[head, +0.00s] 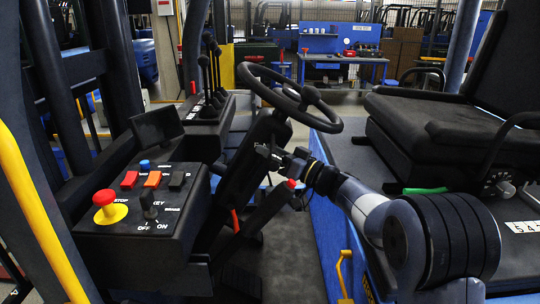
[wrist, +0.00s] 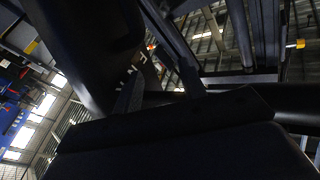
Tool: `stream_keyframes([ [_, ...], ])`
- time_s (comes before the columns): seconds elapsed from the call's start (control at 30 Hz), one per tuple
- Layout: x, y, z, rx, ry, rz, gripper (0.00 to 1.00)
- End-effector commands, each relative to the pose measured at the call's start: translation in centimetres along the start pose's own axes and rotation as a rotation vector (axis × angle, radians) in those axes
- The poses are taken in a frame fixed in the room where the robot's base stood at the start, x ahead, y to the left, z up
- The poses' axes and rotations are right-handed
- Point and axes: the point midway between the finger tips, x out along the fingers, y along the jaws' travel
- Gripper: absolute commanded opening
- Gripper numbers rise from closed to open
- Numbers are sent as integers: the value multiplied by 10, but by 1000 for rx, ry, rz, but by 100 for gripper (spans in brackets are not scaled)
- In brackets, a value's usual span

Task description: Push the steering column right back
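The steering column (head: 247,160) is a thick black post that leans up and to the right in the head view. The black steering wheel (head: 322,124), with a knob on its rim, sits on its top. My gripper (head: 266,153) is at the right side of the column, below the wheel. It looks very close to the column, but I cannot tell whether it touches.
A control box (head: 140,215) with a red stop button and key switch stands left of the column. Black levers (head: 208,75) rise behind. A red-tipped lever (head: 265,209) is below my gripper. The black seat (head: 440,130) is at the right. Dark floor lies below.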

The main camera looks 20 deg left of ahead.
Motion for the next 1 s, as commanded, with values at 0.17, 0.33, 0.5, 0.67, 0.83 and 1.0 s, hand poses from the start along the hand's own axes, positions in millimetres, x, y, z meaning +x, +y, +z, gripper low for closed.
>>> stream_keyframes([
  [0.17, -3, 1, -15, -9, 36, 0, 28],
  [0.33, -11, 13, 19, -10, 35, 1, 19],
  [0.5, -45, 12, 91, -19, 112, -14, 19],
  [0.67, -63, 11, 119, -43, 163, -3, 19],
  [0.83, -53, 9, 119, -52, 172, -2, 19],
  [1.0, -22, 8, 114, -52, 171, -3, 19],
])
